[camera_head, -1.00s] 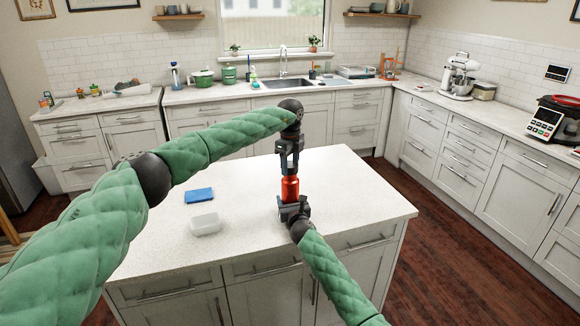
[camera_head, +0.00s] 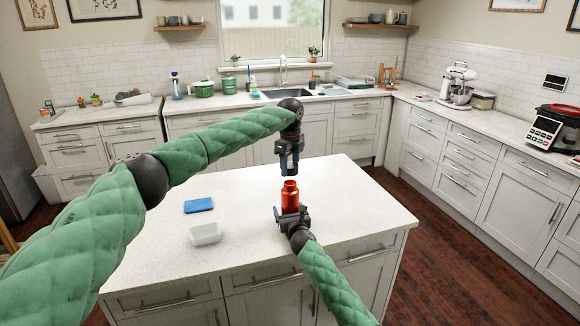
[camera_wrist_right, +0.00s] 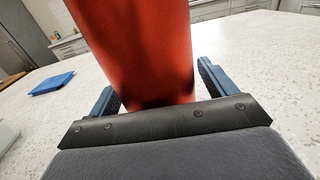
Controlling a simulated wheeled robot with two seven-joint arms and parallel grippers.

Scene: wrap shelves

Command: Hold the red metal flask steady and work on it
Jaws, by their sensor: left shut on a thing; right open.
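The red metal flask (camera_head: 289,195) stands upright on the island top, its narrower red neck showing at the top. My left gripper (camera_head: 288,170) points down just above the flask, apart from it. It is shut on a small dark thing, perhaps the flask's cap, mostly hidden by the jaws. My right gripper (camera_head: 291,214) is low at the flask's near side. In the right wrist view the flask (camera_wrist_right: 150,50) stands between the open fingers of my right gripper (camera_wrist_right: 156,78), which are on either side of it. The flask's base is hidden.
A blue flat block (camera_head: 198,205) and a white open container (camera_head: 206,234) lie on the white island top (camera_head: 240,200) left of the flask. The island to the right of the flask is clear. Counters with a sink and mixer stand farther back.

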